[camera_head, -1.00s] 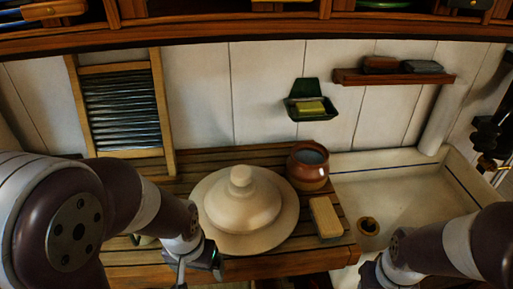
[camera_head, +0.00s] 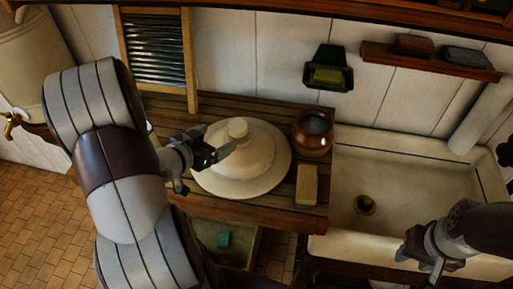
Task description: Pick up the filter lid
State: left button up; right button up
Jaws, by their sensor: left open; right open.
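The filter lid (camera_head: 255,163) is a cream, domed disc with a round knob (camera_head: 237,128) on top. It lies on the slatted wooden counter, in the middle of the head view. My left gripper (camera_head: 222,144) is open at the left side of the lid, with its fingers close to the knob. I cannot tell whether they touch it. My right gripper (camera_head: 432,272) is open and empty at the lower right, in front of the sink and well away from the lid.
A brown glazed pot (camera_head: 312,135) stands right of the lid, with a tan block (camera_head: 306,185) in front of it. The white sink (camera_head: 400,158) fills the right. A washboard (camera_head: 153,48) leans at the back left. A soap holder (camera_head: 327,76) and a shelf (camera_head: 430,61) hang on the wall.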

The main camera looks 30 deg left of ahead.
aim_at(234, 127)
pick_arm(q)
jog(key=p+x, duration=0.3)
jog(key=x, duration=0.7)
jog(key=shift+w+a+f+p, duration=0.25)
jog(key=shift+w+f, duration=0.35)
jog(key=shift+w, duration=0.3)
jog(key=shift+w+a+f, duration=0.1)
jog(key=shift+w+f, duration=0.05)
jog(key=c, duration=1.2)
grip_shut()
pick_arm(e)
jog(key=r, duration=0.1)
jog(key=a+r, duration=0.1)
jog(key=r, duration=0.1)
jog(key=shift+s+a+r, duration=0.15)
jog(key=shift+a+r, duration=0.1)
jog(key=shift+r, duration=0.15)
